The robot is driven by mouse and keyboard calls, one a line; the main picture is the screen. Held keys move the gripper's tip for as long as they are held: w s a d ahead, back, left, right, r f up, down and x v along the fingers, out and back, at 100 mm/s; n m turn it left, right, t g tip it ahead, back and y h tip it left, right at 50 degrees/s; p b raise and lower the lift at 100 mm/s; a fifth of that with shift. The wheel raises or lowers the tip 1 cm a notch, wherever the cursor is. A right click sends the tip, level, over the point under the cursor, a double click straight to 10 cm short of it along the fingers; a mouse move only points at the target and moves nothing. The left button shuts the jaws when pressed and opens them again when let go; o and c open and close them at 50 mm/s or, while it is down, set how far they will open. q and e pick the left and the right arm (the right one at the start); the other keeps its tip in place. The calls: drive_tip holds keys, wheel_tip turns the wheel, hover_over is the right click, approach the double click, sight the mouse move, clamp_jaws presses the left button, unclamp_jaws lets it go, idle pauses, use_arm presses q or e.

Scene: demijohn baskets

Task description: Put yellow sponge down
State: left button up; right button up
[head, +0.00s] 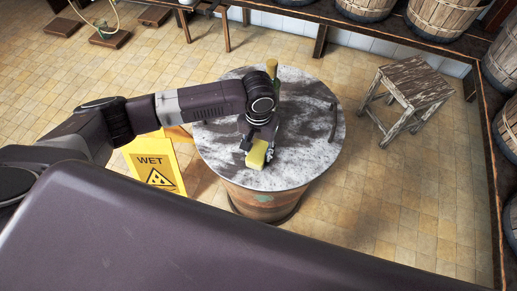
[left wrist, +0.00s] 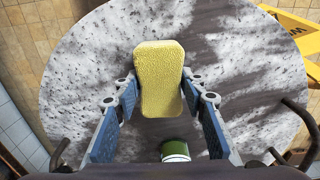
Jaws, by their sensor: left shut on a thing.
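The yellow sponge (head: 258,154) is at my left gripper over the round grey-white tabletop (head: 215,150). In the left wrist view the sponge (left wrist: 160,80) stands lengthwise between the two blue-padded fingers of my left gripper (left wrist: 160,95), which are shut on its sides. The tabletop (left wrist: 90,70) lies behind it. I cannot tell whether the sponge touches the top. My right gripper is not in view.
A green bottle (head: 272,68) stands at the tabletop's far side, by my left wrist. A dark curved handle (head: 333,120) is at its right. A yellow wet-floor sign (head: 155,168) stands left and a wooden stool (head: 412,85) right.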

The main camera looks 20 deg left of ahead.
sight(259, 151)
use_arm(q)
drive_tip(key=o, duration=1)
drive_tip(key=shift+f, duration=0.15)
wheel_tip(259, 151, up, 12)
drive_tip(key=shift+r+b, duration=0.2)
drive_tip(key=shift+b, duration=0.2)
drive_tip(key=shift+d+f, duration=0.1)
